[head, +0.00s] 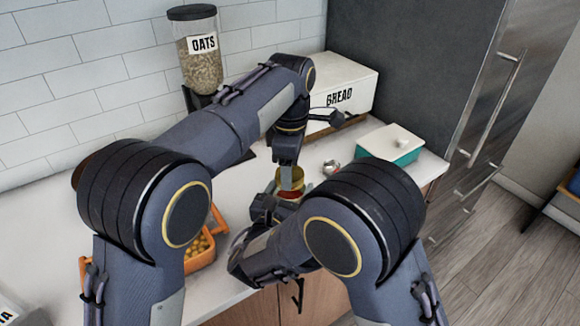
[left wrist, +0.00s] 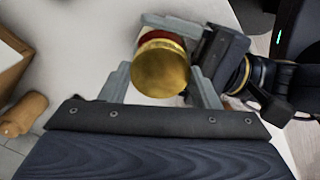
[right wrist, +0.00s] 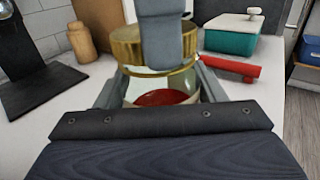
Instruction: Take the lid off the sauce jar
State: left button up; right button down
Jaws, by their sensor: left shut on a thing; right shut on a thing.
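The sauce jar (right wrist: 160,97) is clear glass with red sauce inside. It stands upright between the fingers of my right gripper (head: 284,203), which is shut on it low on its body. The gold lid (right wrist: 128,46) is at the jar's mouth, and its top also shows in the left wrist view (left wrist: 160,70). My left gripper (head: 289,166) comes down from above and is shut on the lid. One of its fingers hides part of the lid in the right wrist view. I cannot tell whether the lid's lower rim still touches the jar.
A teal box with a white lid (head: 390,146) and a small metal item (head: 330,167) stand to the right. The bread bin (head: 345,85) and oats dispenser (head: 197,60) are at the back. An orange container (head: 201,260) is to the left. The counter's front edge is close.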

pick_arm(q)
jog(key=shift+r, duration=0.15)
jog(key=shift+r, duration=0.95)
jog(key=shift+r, duration=2)
pick_arm(e)
jog(key=shift+c, duration=1.2)
grip_release()
